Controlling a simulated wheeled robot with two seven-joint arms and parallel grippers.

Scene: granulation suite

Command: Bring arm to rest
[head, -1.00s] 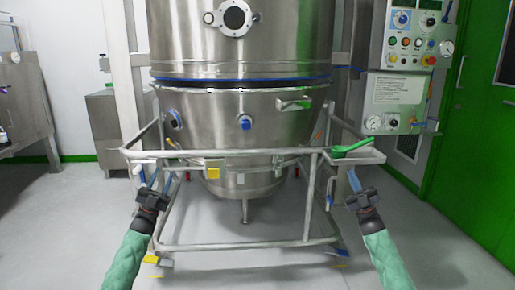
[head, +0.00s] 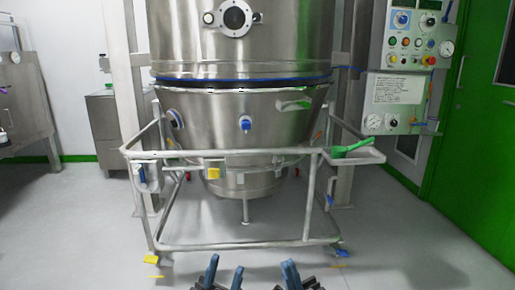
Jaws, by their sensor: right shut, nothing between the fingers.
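My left gripper (head: 226,265) is at the bottom edge of the head view, left of centre. Its two blue fingers stand apart with nothing between them. My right gripper (head: 290,267) is beside it, right of centre, with its blue fingers together and empty. Both point away from me, low in front of the steel frame of the trolley (head: 235,246). They look clear of the frame. Most of both grippers and both arms are cut off by the bottom edge.
A large steel granulator bowl (head: 205,125) sits in the wheeled trolley. A green scoop (head: 352,148) lies on the tray (head: 373,159) at its right corner. A control panel (head: 415,40) and a green door (head: 475,140) are at right.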

